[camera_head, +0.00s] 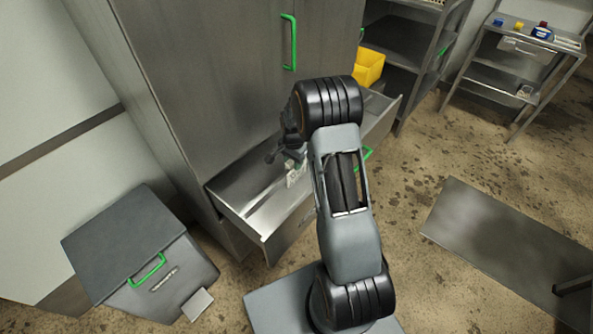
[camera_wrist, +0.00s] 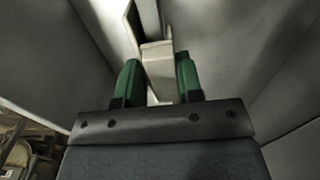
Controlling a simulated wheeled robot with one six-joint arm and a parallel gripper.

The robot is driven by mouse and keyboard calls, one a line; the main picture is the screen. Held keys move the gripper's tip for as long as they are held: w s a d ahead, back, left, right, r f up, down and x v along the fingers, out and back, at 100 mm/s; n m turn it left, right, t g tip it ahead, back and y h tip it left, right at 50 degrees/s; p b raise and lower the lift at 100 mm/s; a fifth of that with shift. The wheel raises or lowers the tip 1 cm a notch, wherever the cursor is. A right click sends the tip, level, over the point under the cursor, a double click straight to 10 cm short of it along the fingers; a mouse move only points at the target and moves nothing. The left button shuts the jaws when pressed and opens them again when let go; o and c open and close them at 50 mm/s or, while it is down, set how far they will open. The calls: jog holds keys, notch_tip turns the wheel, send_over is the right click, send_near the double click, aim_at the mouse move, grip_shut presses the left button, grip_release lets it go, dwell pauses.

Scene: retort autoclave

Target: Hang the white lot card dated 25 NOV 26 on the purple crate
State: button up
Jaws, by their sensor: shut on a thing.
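My gripper (camera_head: 287,159) is low inside an open steel drawer (camera_head: 236,212) under a tall steel cabinet. In the wrist view its two green fingers (camera_wrist: 160,82) are shut on a pale white card (camera_wrist: 157,62) that stands up between them. The white card (camera_head: 297,175) also shows small beside my gripper in the head view, with dark marks too small to read, so I cannot tell its date. A dark narrow thing stands beside the card's upper end in the wrist view. No purple crate is in view.
A yellow bin (camera_head: 369,66) stands behind the drawer's far end. A dark chest with a green handle (camera_head: 147,270) is at the lower left. A steel cart (camera_head: 528,62) with small items stands at the upper right.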

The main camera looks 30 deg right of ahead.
jog(key=shift+r+p, duration=1.05)
jog(key=shift+r, duration=0.75)
jog(key=s+d+r+p, duration=0.1)
jog(key=s+d+r, duration=0.1)
jog(key=s, duration=0.4)
jog(key=shift+s+d, duration=0.15)
jog(key=shift+d, duration=0.4)
